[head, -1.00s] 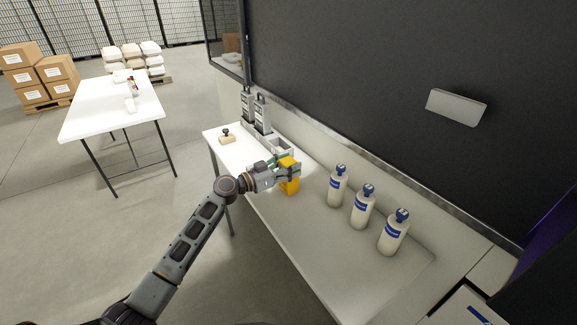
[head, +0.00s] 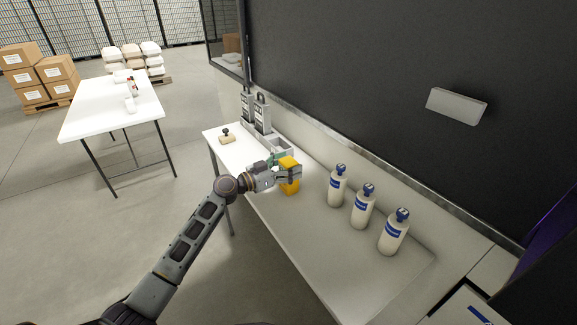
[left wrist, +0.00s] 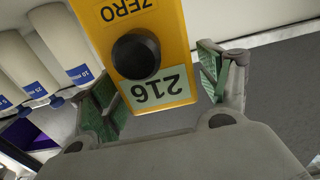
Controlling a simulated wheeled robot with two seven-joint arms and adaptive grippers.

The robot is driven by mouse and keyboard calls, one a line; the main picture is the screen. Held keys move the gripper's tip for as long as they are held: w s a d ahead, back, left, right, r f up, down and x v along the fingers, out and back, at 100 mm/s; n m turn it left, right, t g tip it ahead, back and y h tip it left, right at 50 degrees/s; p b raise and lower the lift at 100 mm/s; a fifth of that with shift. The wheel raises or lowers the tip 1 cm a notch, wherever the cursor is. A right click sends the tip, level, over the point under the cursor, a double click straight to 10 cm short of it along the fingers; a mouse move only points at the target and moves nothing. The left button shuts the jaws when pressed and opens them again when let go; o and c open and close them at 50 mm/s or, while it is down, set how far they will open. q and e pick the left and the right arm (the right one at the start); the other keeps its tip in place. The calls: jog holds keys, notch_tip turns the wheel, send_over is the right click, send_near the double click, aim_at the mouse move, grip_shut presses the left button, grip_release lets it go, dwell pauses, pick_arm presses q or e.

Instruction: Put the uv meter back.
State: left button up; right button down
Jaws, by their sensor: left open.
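The uv meter is the yellow, boxy device (head: 290,187) upright at the back of the white bench, near the wall. In the left wrist view its yellow face (left wrist: 172,22) shows a black round knob, the word ZERO and a display reading 216, all upside down. My left gripper (head: 288,171) is open around the meter's upper part, with a green-padded finger on each side. In the left wrist view there is a clear gap to the right finger; the left finger is close, and I cannot tell if it touches. My right gripper is not in view.
A grey holder (head: 281,146) with an open compartment stands behind the meter, beside two dark grey handheld devices (head: 262,115). A stamp-like tool (head: 227,136) lies at the bench's left end. Three white bottles (head: 363,207) stand right of the meter. The bench front (head: 330,255) is clear.

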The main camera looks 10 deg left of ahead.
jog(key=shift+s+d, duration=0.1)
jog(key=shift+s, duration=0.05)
pick_arm(q)
jog(key=shift+r, duration=0.1)
jog(key=shift+s+a, duration=0.45)
jog(key=shift+a, duration=0.05)
jog(key=b+v, duration=0.1)
jog(key=v, duration=0.3)
jog(key=shift+s+a, duration=0.2)
jog(key=shift+s, duration=0.1)
jog(key=b+v, duration=0.1)
jog(key=v, duration=0.5)
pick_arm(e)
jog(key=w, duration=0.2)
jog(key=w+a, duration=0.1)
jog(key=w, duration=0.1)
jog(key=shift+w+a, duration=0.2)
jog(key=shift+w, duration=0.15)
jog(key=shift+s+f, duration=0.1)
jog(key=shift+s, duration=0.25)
